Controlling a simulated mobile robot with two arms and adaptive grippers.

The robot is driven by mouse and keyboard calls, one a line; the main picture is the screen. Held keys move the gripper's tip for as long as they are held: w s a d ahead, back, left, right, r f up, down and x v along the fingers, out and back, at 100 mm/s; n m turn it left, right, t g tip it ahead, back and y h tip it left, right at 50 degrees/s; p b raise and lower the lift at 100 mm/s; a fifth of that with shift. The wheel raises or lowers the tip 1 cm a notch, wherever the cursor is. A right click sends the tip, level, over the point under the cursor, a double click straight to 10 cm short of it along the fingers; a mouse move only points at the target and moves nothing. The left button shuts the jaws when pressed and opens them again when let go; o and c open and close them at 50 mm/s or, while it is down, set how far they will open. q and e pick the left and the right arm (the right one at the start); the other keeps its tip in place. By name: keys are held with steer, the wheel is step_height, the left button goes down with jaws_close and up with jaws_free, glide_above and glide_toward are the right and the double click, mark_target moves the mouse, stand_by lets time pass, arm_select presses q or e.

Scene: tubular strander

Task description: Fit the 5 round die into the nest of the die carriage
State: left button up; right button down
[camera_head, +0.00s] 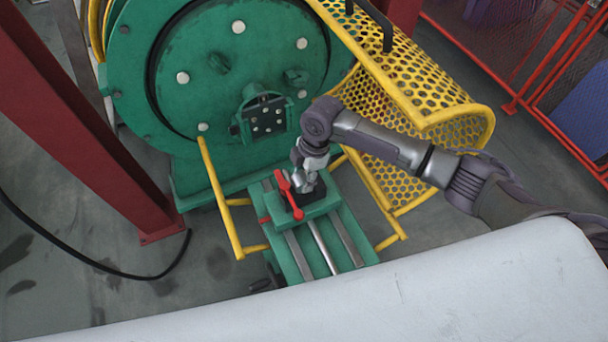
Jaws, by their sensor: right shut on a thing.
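The green die carriage (355,250) lies below the machine's face, with bare rails along its top. A green block (327,205) with a dark nest area stands at its machine end. A red lever (288,194) stands at this block's left side. My right gripper (309,186) points down over the block, just right of the lever. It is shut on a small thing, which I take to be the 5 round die. The fingers hide it, and I cannot tell whether it is seated in the nest. My left gripper is not in view.
The green round machine face (200,100) rises behind, with a black plate in a bracket (266,116). A yellow perforated guard (415,85) stands open at right. A yellow rail (221,200) stands left of the carriage. A pale surface (330,310) fills the front.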

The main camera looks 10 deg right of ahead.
steer(key=shift+f+b, duration=1)
steer(key=shift+f, duration=0.9)
steer(key=c, duration=0.7)
jaws_free()
steer(key=shift+o, duration=0.6)
step_height(320, 180, up, 12)
steer(key=d, duration=0.2)
steer(key=shift+w+d, duration=0.15)
steer(key=shift+w, duration=0.1)
steer(key=shift+s+f, duration=0.1)
steer(key=shift+f, duration=0.05)
